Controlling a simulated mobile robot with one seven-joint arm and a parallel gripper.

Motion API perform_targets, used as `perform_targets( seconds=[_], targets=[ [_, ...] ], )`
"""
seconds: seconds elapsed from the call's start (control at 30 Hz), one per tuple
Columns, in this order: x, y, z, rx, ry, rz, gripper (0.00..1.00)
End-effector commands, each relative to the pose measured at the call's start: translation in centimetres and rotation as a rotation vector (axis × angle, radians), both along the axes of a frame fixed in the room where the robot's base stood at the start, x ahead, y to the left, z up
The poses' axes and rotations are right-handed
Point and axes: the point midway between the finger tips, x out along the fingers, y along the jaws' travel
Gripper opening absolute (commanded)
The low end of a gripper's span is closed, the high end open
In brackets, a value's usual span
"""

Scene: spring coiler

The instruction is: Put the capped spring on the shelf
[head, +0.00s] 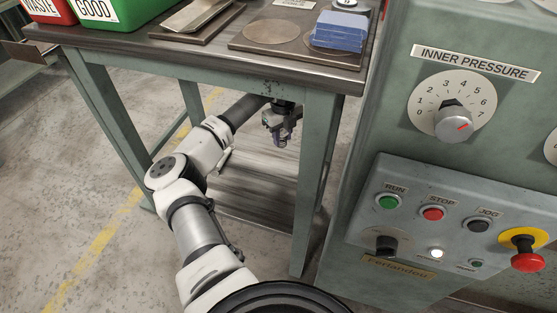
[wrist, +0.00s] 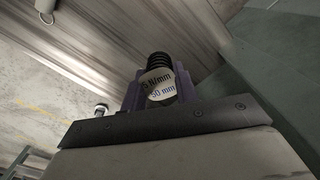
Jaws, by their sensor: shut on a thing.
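The capped spring (wrist: 158,72) is a dark coil with a pale labelled band reading "5 N/mm" and "50 mm" in the wrist view. My gripper (wrist: 150,94) has its purple fingers shut on it. In the head view my gripper (head: 281,138) is under the table top, above the lower shelf (head: 255,198). That shelf is a worn wood-like board between the green table legs. In the head view the spring is small and dark at the fingertips, and I cannot tell its details or its exact height above the shelf.
The table (head: 225,55) has green legs on both sides of my arm and its top overhead. A blue block (head: 340,32), a red bin (head: 48,10) and a green bin (head: 110,12) stand on top. The machine panel (head: 450,225) is at the right. The shelf looks clear.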

Motion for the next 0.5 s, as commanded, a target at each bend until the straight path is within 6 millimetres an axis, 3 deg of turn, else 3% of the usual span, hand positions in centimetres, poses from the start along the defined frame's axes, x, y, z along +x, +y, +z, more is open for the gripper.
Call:
perform_targets(
  seconds=[0.03, 0.2, 0.5],
  targets=[
    [-0.1, 0.0, -1.7, -0.001, 0.003, 0.001, 0.08],
    [-0.1, 0.0, -5.0, 0.000, 0.001, -0.001, 0.08],
    [0.0, 0.0, -7.4, 0.000, 0.001, -0.002, 0.08]
  ],
)
